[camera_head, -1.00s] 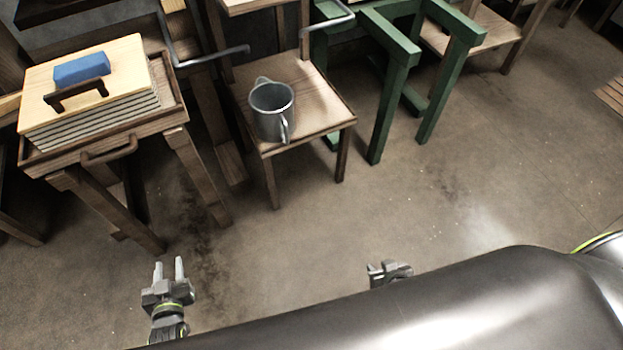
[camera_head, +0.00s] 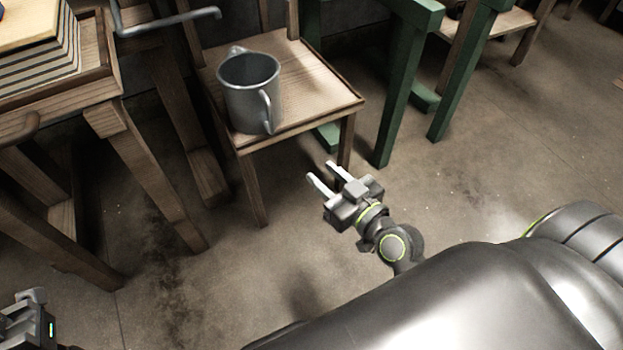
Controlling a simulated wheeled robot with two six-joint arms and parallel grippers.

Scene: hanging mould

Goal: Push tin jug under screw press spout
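The tin jug (camera_head: 249,92), grey metal with a handle on its near right side, stands upright on a small wooden stand (camera_head: 318,92), towards the stand's left front. My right gripper (camera_head: 322,174) is in front of the stand and to the right of the jug, apart from both. Its two fingers are spread and empty, pointing up and left. No press spout can be picked out in this view.
A wooden table (camera_head: 97,92) with stacked boards (camera_head: 40,55) stands at the left, and a bent metal bar (camera_head: 170,22) reaches over beside it. Green frame legs (camera_head: 400,85) stand right of the stand. The concrete floor in front is clear.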

